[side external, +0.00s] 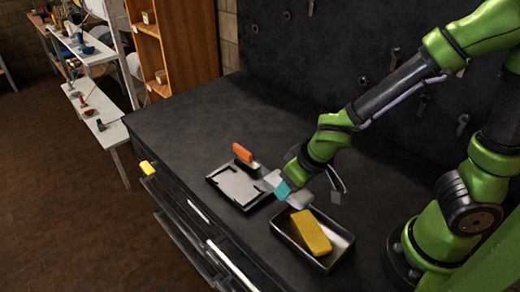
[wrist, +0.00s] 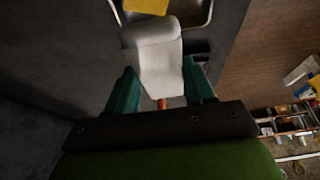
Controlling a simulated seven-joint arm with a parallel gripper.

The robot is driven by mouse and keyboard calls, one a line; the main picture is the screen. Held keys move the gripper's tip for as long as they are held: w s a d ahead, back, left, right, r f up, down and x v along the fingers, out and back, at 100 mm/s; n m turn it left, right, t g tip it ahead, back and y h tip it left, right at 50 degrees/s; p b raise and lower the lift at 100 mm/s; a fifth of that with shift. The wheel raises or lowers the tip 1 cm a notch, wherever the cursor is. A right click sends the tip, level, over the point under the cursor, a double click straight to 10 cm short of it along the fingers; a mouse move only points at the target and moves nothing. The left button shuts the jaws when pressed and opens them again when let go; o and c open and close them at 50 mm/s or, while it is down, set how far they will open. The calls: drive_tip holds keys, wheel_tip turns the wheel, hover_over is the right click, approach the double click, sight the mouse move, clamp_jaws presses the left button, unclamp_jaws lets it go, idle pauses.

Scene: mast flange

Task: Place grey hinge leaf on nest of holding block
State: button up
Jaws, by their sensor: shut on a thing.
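My gripper (side external: 284,187), with teal fingers, is shut on a pale grey piece, the hinge leaf (side external: 300,198), and holds it above the bench between the holding block and the metal tray. In the wrist view the leaf (wrist: 153,55) sits between the two teal fingers and extends beyond them, with an orange bit (wrist: 162,103) showing below it. The holding block (side external: 246,207) is a dark, low frame on the bench, left of the gripper. Its nest (side external: 238,184) shows as a light grey flat area with dark corner pieces. The leaf's underside is hidden.
A metal tray (side external: 347,241) with a yellow block (side external: 310,233) stands in front of the gripper, near the bench edge. An orange handle-like part (side external: 242,154) stands behind the holding block. The dark bench (side external: 185,125) is clear at the back left.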

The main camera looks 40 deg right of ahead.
hover_over(234, 184)
drive_tip(key=s, duration=0.2)
drive_tip(key=shift+w+f, duration=0.15)
drive_tip(key=shift+f, duration=0.5)
drive_tip(key=shift+w+f, duration=0.1)
drive_tip(key=shift+f, duration=1.65)
drive_tip(key=shift+f, duration=0.1)
drive_tip(key=o, duration=1.4)
drive_tip(key=shift+f, duration=0.1)
